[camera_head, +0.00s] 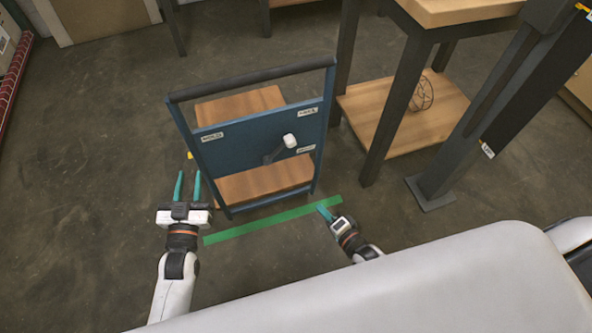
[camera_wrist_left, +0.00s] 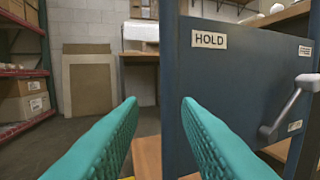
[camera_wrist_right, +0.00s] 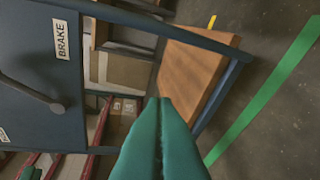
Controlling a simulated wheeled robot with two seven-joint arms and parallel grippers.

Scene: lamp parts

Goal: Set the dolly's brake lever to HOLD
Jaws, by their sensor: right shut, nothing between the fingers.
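The dolly (camera_head: 226,138) has a blue panel with a HOLD label (camera_head: 212,136) at its upper left and two more labels at its right. The brake lever (camera_head: 275,153) tilts up and right, its white knob (camera_head: 290,140) away from HOLD. The lever also shows in the left wrist view (camera_wrist_left: 283,111). The BRAKE label (camera_wrist_right: 61,40) reads clearly in the right wrist view. My left gripper (camera_head: 187,178) is open and empty, left of the dolly's lower left side. My right gripper (camera_head: 325,212) is shut and empty, below the dolly's lower right corner, apart from the lever.
A green floor strip (camera_head: 262,221) runs in front of the dolly. A wooden-topped table (camera_head: 445,12) with a low shelf (camera_head: 425,135) stands close at the right, a wire cage (camera_head: 421,94) on its shelf. A dark post (camera_head: 480,110) stands further right. Floor left of the dolly is mostly clear.

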